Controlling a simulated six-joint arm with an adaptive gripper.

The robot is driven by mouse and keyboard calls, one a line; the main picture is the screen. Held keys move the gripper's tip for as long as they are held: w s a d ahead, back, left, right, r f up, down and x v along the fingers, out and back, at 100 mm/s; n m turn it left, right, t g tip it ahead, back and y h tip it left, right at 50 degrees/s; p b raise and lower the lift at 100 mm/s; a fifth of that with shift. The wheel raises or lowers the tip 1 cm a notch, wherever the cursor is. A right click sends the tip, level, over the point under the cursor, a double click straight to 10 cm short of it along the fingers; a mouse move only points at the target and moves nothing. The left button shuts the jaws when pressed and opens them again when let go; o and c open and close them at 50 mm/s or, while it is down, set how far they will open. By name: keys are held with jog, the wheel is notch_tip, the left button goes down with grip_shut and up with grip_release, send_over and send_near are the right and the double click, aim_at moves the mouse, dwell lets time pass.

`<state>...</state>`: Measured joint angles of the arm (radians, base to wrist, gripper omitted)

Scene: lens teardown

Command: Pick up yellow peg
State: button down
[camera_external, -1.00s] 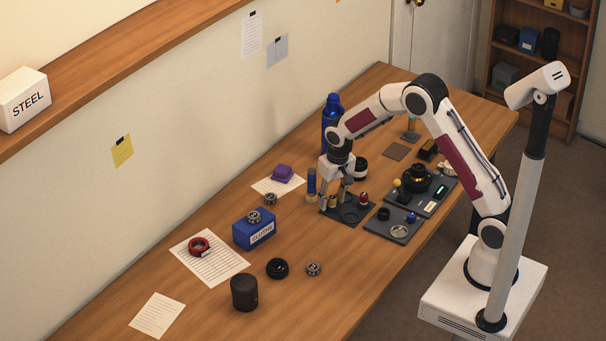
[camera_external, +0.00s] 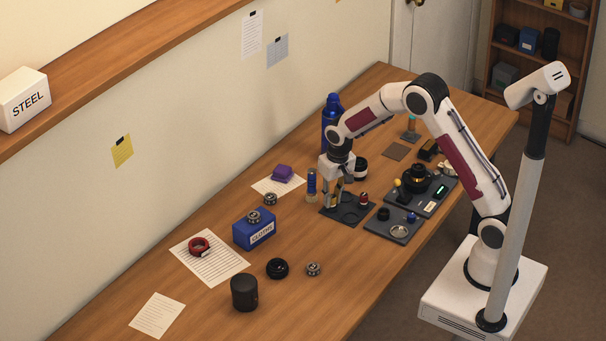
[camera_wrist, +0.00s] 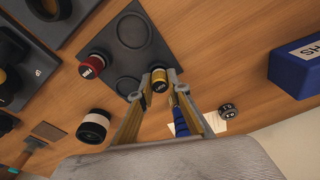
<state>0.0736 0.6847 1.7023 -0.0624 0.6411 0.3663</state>
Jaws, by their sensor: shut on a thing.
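The yellow peg, a short gold-yellow cylinder with a dark top (camera_wrist: 160,80), sits between my fingertips in the wrist view. My gripper (camera_wrist: 160,76) is shut on it, one finger on each side. In the external view my gripper (camera_external: 334,206) points down at the left part of the dark tray (camera_external: 350,221), and the peg is mostly hidden by the fingers. The same tray shows in the wrist view (camera_wrist: 143,9), with empty round recesses and a red-topped peg (camera_wrist: 92,66) at its edge. I cannot tell whether the yellow peg still touches the tray.
A second tray (camera_external: 393,229) and a dark device (camera_external: 417,180) lie to the right. A blue box (camera_external: 254,231) stands to the left.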

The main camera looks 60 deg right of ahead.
notch_tip(320, 180, up, 10)
jog(key=shift+f, duration=0.15)
dwell(0.4)
